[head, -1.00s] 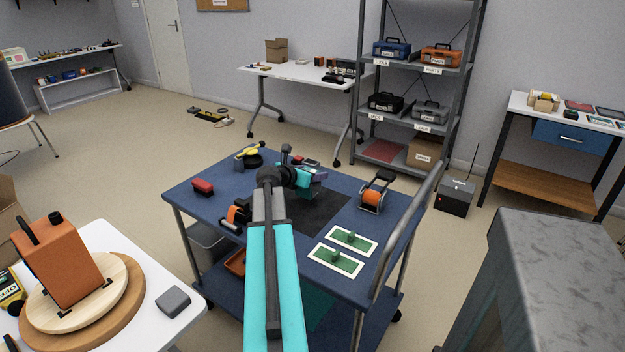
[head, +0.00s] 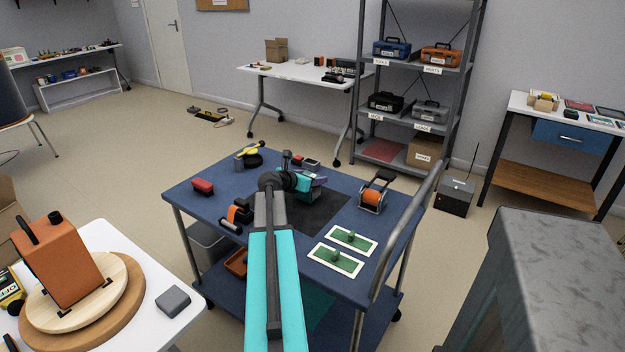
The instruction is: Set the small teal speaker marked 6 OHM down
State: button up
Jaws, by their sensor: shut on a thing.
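My gripper (head: 318,183) is at the end of my teal and black arm, low over the blue cart near the back edge of a dark square mat (head: 325,213). It is shut on the small teal speaker, which is mostly hidden behind my own wrist and hard to tell from its teal parts. The 6 OHM mark cannot be read from here. I cannot tell whether the speaker touches the mat or hangs just above it.
The blue cart (head: 285,262) also holds a red block (head: 203,187), an orange roll in a dark holder (head: 372,196), two green cards (head: 337,259) and a yellow-topped tool (head: 250,151). A metal handle (head: 402,240) rises on the right. The mat's front part is clear.

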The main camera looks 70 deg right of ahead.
jog(key=shift+f, duration=0.25)
jog(key=shift+f, duration=0.1)
jog(key=o, duration=1.8)
jog(key=v, duration=1.2)
